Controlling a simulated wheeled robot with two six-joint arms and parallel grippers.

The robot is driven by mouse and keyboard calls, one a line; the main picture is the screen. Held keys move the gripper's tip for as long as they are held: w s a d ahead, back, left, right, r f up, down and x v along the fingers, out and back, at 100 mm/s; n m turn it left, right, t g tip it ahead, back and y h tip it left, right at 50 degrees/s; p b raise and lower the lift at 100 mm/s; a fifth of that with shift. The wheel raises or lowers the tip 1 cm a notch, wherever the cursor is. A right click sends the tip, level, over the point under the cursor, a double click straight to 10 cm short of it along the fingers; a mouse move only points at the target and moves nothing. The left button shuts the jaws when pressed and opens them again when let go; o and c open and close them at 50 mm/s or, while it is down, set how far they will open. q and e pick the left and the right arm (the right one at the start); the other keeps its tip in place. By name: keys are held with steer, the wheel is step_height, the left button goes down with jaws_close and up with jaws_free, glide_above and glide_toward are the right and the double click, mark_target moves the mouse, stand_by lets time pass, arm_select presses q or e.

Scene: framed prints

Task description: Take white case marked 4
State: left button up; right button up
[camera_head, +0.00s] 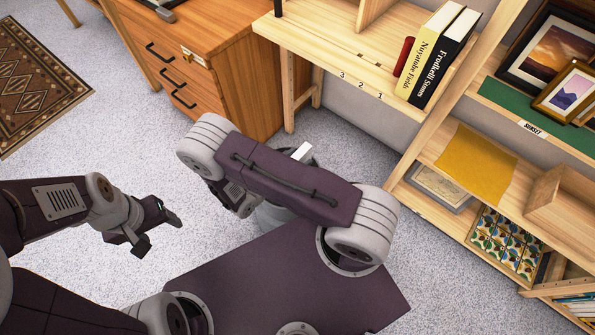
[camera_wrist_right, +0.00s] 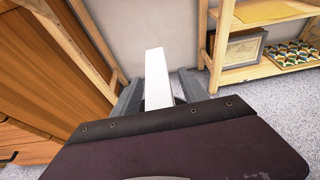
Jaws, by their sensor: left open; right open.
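A white case (camera_wrist_right: 158,78) stands out between the fingers of my right gripper (camera_wrist_right: 160,95) in the right wrist view. No number is readable on it, and I cannot tell whether the fingers touch it. In the head view a small white end (camera_head: 302,152) shows behind my right arm, which hides the right gripper there. My right gripper is open. My left gripper (camera_head: 158,226) is open and empty over the floor at the left.
A wooden shelf marked 3, 2, 1 (camera_head: 320,58) holds books (camera_head: 437,52) and a red item (camera_head: 404,56). A wooden drawer cabinet (camera_head: 215,65) stands left of it. Framed prints (camera_head: 545,48) and a yellow cloth (camera_head: 474,165) are at the right.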

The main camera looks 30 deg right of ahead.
jaws_close()
stand_by(1.4)
